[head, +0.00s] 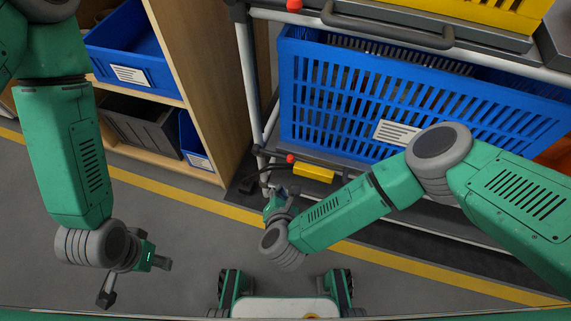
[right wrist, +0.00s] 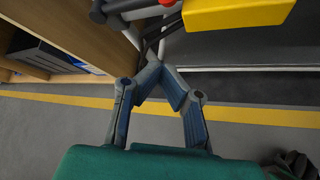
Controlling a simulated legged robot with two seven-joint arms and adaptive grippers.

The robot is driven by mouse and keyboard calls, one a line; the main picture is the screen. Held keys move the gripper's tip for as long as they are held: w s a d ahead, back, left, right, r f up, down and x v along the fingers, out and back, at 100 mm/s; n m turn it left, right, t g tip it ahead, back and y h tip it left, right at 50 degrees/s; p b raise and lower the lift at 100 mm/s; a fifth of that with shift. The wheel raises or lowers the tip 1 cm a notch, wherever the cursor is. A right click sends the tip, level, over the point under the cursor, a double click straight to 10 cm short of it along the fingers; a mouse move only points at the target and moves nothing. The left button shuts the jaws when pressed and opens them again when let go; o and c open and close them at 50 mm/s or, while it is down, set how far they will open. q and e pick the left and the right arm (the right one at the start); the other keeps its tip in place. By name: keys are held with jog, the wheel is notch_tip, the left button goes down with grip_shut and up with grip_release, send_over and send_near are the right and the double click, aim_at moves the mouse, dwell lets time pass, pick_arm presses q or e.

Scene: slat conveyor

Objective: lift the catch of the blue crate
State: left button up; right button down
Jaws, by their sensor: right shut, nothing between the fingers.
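The large blue slotted crate (head: 335,100) with a white label sits in the rack at the upper right of the head view. A catch on it cannot be made out clearly. My right gripper (head: 283,197) is below the crate's lower left corner, apart from it. In the right wrist view its two fingers (right wrist: 158,72) meet at the tips with nothing between them.
A yellow block (head: 314,173) with a red knob (head: 291,158) is on the rack just above my right gripper; the block also shows in the right wrist view (right wrist: 235,14). A dark handle bar (head: 387,35) crosses above the crate. A wooden shelf (head: 205,75) with bins stands left.

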aim_at(274, 154)
jog(key=b+x, duration=0.5)
jog(key=x, duration=0.5)
jog(key=r, duration=0.1)
jog(key=d+r, duration=0.1)
jog(key=r, duration=0.1)
jog(key=shift+w+d+r, duration=0.15)
jog(key=shift+w+d, duration=0.1)
jog(key=shift+d, duration=0.1)
